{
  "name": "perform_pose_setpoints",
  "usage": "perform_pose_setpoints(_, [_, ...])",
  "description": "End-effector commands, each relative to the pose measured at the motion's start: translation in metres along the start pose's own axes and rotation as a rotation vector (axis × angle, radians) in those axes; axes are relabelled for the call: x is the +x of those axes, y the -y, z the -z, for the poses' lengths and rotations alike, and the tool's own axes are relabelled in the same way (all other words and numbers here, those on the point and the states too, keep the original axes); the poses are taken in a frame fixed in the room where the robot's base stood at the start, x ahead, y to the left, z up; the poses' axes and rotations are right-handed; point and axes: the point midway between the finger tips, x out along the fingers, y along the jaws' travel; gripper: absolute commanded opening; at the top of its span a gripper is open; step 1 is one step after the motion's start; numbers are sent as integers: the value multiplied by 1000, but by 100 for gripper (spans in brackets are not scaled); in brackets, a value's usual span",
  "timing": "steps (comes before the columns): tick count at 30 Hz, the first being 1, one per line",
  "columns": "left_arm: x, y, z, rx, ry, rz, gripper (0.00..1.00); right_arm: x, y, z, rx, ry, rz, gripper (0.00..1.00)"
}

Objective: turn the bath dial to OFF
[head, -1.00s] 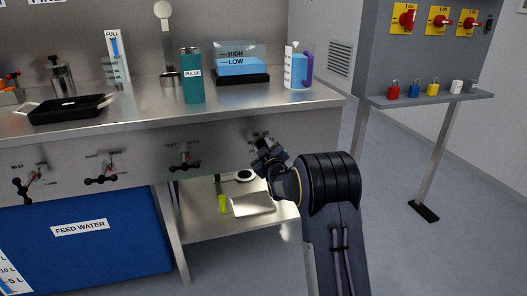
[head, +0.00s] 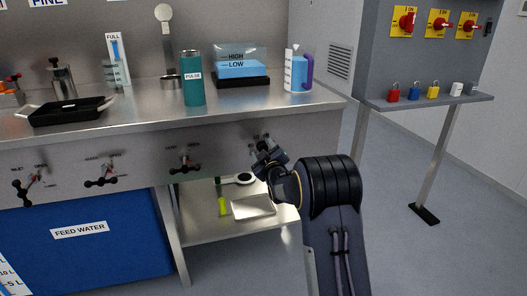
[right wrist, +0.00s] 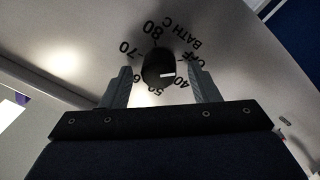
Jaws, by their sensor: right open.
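The bath dial (right wrist: 158,67) is a round black knob with a small white mark on its lower right. In the right wrist view, printed numbers from 40 to 80, partly hidden lettering and BATH C surround it on the metal panel. My right gripper (right wrist: 160,75) is open, with one grey finger on each side of the knob. Contact between fingers and knob cannot be told. In the head view my right gripper (head: 262,152) is at the right end of the bench's front panel and hides most of the dial. My left gripper is not in view.
Valve handles (head: 184,160) line the front panel (head: 225,147) to the left. A teal PULSE cup (head: 193,80), a HIGH/LOW bath (head: 243,68) and a jug (head: 297,72) stand on the bench above. A lower shelf (head: 205,222) holds small items. Padlocks (head: 413,93) sit on a ledge at right.

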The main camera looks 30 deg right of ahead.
Motion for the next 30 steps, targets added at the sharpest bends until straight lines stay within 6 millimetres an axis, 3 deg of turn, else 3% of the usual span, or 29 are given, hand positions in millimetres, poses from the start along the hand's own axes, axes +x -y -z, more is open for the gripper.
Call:
perform_pose_setpoints(15, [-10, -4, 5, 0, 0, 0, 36, -71, -1, 1, 0, -1, -1, 55])
perform_pose_setpoints(30, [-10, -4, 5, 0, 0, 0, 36, -76, 0, 0, -1, -1, 0, 55])
